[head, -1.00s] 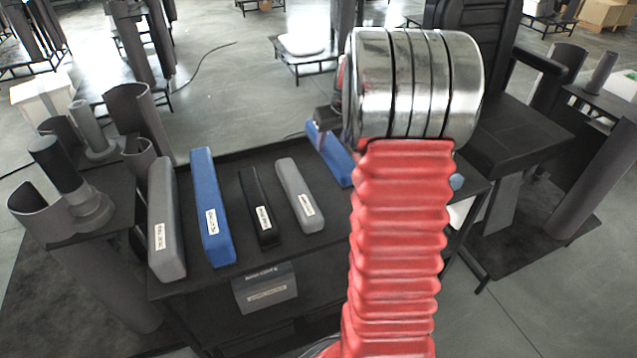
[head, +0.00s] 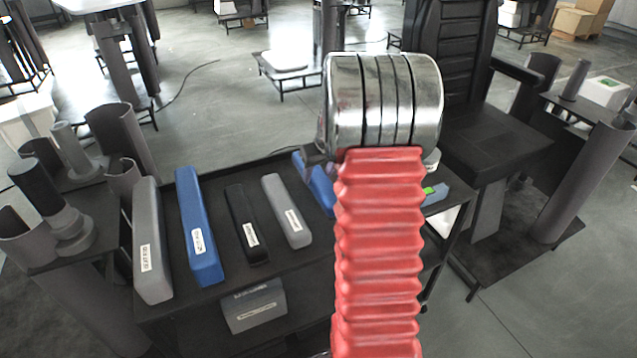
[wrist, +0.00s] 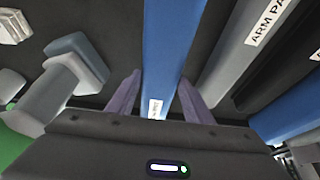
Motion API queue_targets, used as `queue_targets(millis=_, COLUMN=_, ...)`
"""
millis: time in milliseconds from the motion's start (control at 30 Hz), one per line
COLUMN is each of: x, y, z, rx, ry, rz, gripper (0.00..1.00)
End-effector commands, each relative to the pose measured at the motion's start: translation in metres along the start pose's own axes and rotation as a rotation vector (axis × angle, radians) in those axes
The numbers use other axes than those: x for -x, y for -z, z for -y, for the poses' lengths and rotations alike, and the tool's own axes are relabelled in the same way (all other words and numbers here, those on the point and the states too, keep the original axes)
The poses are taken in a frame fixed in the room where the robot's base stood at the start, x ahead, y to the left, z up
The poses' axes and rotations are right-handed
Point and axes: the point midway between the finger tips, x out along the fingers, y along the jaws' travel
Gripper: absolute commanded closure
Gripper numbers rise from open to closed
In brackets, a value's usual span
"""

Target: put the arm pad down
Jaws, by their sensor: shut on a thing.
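A blue arm pad (head: 314,183) lies lengthwise beside the right end of the row of pads on the dark table, partly hidden by my red sleeved arm. In the wrist view the blue pad (wrist: 168,45) runs between the two fingers of my gripper (wrist: 160,82), which is shut on it. A white label shows at the pad's near end. In the head view my gripper (head: 318,160) is mostly hidden by the arm. I cannot tell whether the pad's underside touches the table.
The table (head: 222,277) carries a grey pad (head: 152,240), a blue pad (head: 197,225), a black pad (head: 245,222) and another grey pad (head: 286,210). A grey item with a green patch (head: 433,193) is right of my arm. A black chair (head: 492,140) stands behind right.

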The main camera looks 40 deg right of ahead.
Motion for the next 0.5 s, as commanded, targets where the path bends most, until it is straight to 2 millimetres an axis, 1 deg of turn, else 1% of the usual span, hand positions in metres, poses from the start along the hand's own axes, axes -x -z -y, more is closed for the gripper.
queue_targets(millis=200, x=-0.023, y=-0.010, z=0.000, rx=0.000, ry=0.000, rz=0.002, gripper=0.80)
queue_targets(millis=300, x=-0.031, y=-0.013, z=0.000, rx=-0.002, ry=0.000, rz=0.001, gripper=0.80)
queue_targets(millis=500, x=-0.033, y=-0.014, z=-0.001, rx=-0.001, ry=-0.001, rz=-0.001, gripper=0.80)
